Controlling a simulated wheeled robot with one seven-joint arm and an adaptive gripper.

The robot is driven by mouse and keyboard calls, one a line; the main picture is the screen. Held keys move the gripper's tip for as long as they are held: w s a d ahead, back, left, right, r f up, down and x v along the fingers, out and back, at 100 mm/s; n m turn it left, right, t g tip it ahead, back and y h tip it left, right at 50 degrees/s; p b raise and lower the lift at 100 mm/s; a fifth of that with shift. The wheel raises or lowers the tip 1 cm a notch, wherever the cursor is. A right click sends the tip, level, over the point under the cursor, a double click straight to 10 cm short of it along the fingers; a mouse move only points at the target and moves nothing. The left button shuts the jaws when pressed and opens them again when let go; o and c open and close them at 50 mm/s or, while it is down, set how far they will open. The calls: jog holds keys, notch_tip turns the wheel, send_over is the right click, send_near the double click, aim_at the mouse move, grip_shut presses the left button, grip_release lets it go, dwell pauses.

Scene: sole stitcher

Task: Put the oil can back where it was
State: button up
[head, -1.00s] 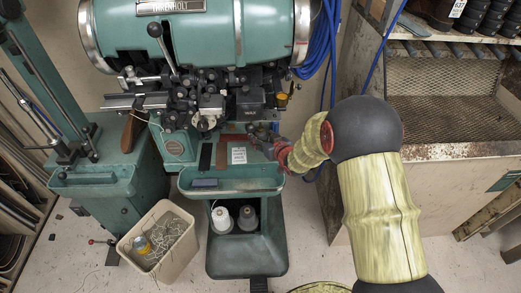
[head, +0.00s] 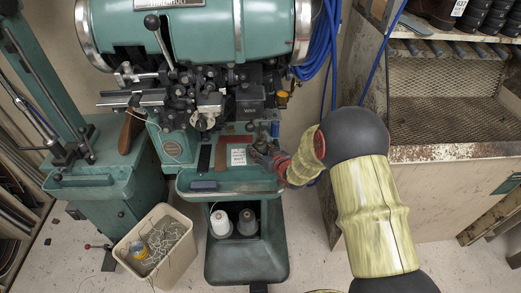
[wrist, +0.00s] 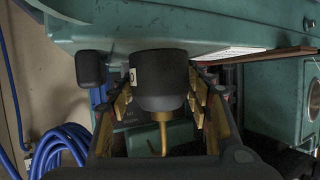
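The oil can (wrist: 160,92) is a dark round can with a bent brass spout; it appears upside down in the wrist view. Its base end is at the teal surface (wrist: 235,28); I cannot tell whether it rests on it. My gripper (wrist: 161,78) has its two brass-padded fingers on either side of the can, apparently touching it. In the head view my gripper (head: 262,153) is small and dark, at the right end of the teal tray (head: 225,196) below the machine head.
The machine head (head: 205,90) is close above. Thread cones (head: 221,223) stand below, near a waste bin (head: 157,246). A rusty cabinet (head: 440,153) stands at right.

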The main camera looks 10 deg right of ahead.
jog(key=o, duration=0.4)
jog(key=shift+r, duration=0.15)
jog(key=p+v, duration=0.4)
jog(key=v, duration=0.8)
jog(key=s+d+r+m+g+h, duration=0.15)
jog(key=s+r, duration=0.25)
jog(key=r, duration=0.5)
jog(key=s+d+r+g+h, duration=0.1)
jog(key=s+r+g+h, duration=0.15)
jog(key=s+r, duration=0.4)
jog(key=s+a+r+g, duration=0.1)
jog(key=s+r, duration=0.1)
jog(key=s, duration=0.5)
jog(key=s+a+r+g, duration=0.1)
jog(key=s+a+r, duration=0.1)
jog(key=s, duration=0.5)
jog(key=s+a+r+g+y, duration=0.1)
jog(key=s+a+r, duration=0.1)
jog(key=s+r, duration=0.2)
jog(key=shift+s+m, duration=0.35)
jog(key=shift+s, duration=1.3)
